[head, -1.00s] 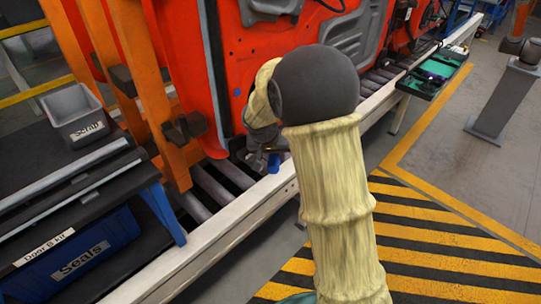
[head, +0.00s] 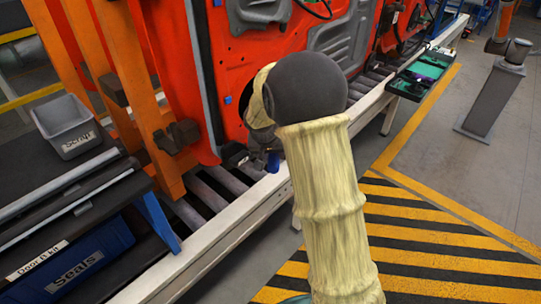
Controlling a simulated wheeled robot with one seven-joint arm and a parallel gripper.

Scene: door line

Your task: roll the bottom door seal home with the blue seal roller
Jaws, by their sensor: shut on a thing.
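The red door (head: 173,70) stands upright on the roller line, held beside orange fixture posts. The bottom edge of the door is mostly hidden behind my arm, so I cannot tell how the bottom seal sits. My gripper (head: 262,153) is low by the door's bottom edge, partly hidden by my own arm. It is shut on the blue seal roller (head: 273,161), of which only a small blue part shows. I cannot tell whether the roller touches the seal.
A grey bin labelled Scrap (head: 68,125) stands on the dark bench at left. A blue Seals box (head: 85,262) sits below it. The white conveyor rail (head: 225,232) runs in front of the door. A green tool tray (head: 420,75) is at the back right. The striped floor is clear.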

